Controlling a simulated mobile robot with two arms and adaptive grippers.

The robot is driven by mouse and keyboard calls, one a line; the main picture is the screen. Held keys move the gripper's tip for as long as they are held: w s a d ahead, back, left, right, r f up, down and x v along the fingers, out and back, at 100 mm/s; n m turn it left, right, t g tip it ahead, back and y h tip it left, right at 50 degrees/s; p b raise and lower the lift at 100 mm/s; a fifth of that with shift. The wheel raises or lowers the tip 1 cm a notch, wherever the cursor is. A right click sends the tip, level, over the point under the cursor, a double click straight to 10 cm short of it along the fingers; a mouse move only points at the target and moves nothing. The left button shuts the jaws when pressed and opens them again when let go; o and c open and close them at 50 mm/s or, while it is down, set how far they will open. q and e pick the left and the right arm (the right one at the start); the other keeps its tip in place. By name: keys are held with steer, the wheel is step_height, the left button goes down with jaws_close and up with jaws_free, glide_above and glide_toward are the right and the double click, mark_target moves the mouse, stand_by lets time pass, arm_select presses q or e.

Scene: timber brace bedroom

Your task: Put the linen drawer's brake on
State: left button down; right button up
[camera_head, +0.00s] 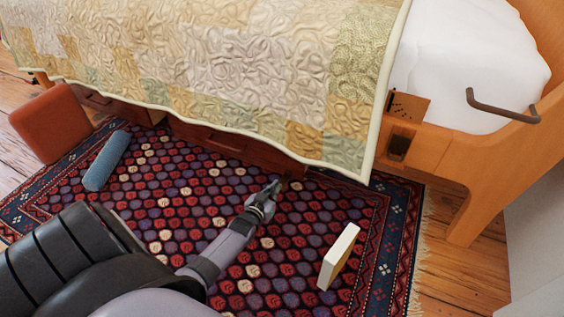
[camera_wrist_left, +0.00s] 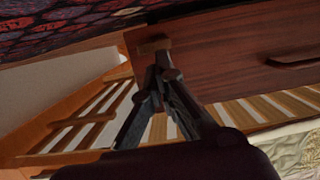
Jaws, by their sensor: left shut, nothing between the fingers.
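The dark reddish-wood linen drawer (camera_head: 236,146) sits under the bed, partly covered by the hanging quilt. Its front (camera_wrist_left: 225,65) fills the upper right of the left wrist view, with a dark handle (camera_wrist_left: 296,62). A small brown wooden block (camera_wrist_left: 154,46), perhaps the brake, sits near the end of the drawer front. My left gripper (camera_head: 276,187) is at the drawer's right end, low over the rug. In the wrist view its fingers (camera_wrist_left: 162,66) are shut and empty, tips right by the block; I cannot tell whether they touch. My right gripper is out of view.
A patterned rug (camera_head: 190,215) covers the floor. A cream book-like block (camera_head: 338,256) stands right of my left arm. A blue cylinder (camera_head: 107,161) and an orange-brown cube (camera_head: 50,122) are at the left. The quilt (camera_head: 230,65) overhangs the drawer. The wooden bed frame (camera_head: 470,165) stands right.

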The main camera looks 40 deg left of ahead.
arm_select(q)
steer(key=shift+s+f, duration=0.1)
steer(key=shift+f, duration=0.45)
stand_by(0.4)
step_height(320, 180, up, 10)
stand_by(0.5)
stand_by(0.4)
